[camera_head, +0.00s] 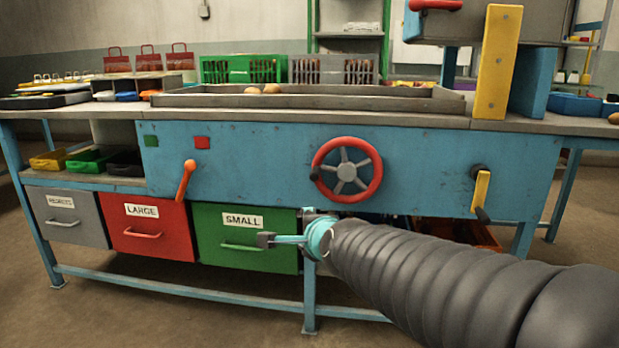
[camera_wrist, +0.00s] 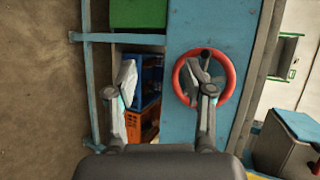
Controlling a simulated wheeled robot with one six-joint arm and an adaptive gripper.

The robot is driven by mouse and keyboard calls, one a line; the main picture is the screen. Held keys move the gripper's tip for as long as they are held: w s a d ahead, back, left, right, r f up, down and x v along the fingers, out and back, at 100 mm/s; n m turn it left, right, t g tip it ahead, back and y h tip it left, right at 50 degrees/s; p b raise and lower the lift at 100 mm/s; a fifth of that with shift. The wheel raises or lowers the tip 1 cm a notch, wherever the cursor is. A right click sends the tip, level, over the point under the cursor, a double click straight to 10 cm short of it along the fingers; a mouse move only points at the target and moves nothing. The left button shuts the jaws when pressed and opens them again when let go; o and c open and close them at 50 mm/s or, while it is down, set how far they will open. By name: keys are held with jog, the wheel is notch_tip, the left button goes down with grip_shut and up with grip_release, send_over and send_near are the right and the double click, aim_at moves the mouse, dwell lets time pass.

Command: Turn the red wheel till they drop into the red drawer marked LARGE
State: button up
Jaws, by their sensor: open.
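The red wheel (camera_head: 378,170) is on the blue front panel, with a grey hub and spokes and a dark knob at its left rim. It also shows in the wrist view (camera_wrist: 228,91), beyond my right finger. The red drawer marked LARGE (camera_head: 150,232) is shut, between a grey drawer marked REJECTS (camera_head: 67,218) and a green drawer marked SMALL (camera_head: 243,252). My gripper (camera_head: 264,240) is in front of the green drawer, below and left of the wheel. In the wrist view its fingers (camera_wrist: 166,100) are apart and empty. Brownish round things (camera_head: 262,89) lie in the tray on top.
An orange lever (camera_head: 186,180) sticks out of the panel above the drawers. A yellow crank handle (camera_head: 481,193) is right of the wheel. Blue and orange crates (camera_wrist: 139,124) stand under the bench. A blue rail (camera_head: 200,296) runs low along the front.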

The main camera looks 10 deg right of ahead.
jog(key=w+r+m+t+h, duration=0.1)
jog(key=w+m+t+h, duration=0.2)
jog(key=w+m, duration=0.75)
jog(key=m+t+h, duration=0.1)
jog(key=m+h, duration=0.4)
jog(key=m, duration=0.6)
send_near(314, 177)
jog(key=p+x, duration=0.1)
jog(key=x, duration=1.1)
jog(key=shift+w, duration=0.25)
jog(key=shift+f, duration=0.1)
grip_shut()
